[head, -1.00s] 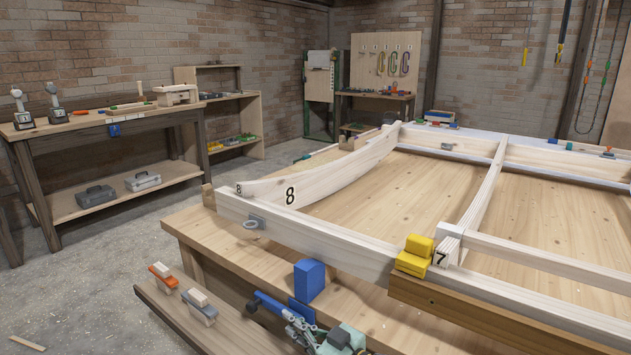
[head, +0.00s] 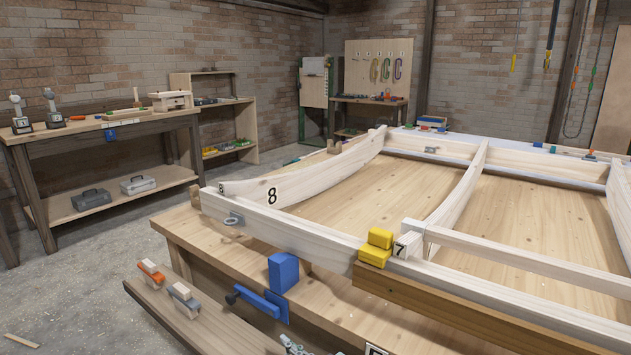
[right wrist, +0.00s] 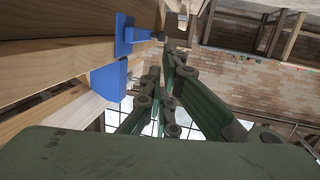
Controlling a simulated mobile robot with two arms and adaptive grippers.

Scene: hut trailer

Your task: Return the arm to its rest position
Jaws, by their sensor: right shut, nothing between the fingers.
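My right gripper (right wrist: 168,60) fills the middle of the right wrist view. Its dark green fingers are shut with nothing between them. In the right wrist view, blue vise parts (right wrist: 122,36) and a wooden bench edge lie to the left of the fingers, apart from them as far as I can tell. The rest of that arm is out of the picture. My left gripper is not in view.
The workbench (head: 190,232) carries a pale timber frame (head: 300,243), yellow blocks (head: 376,248) and a blue block (head: 283,271). A blue vise bar (head: 257,302) sticks out at its front. Open floor lies at left.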

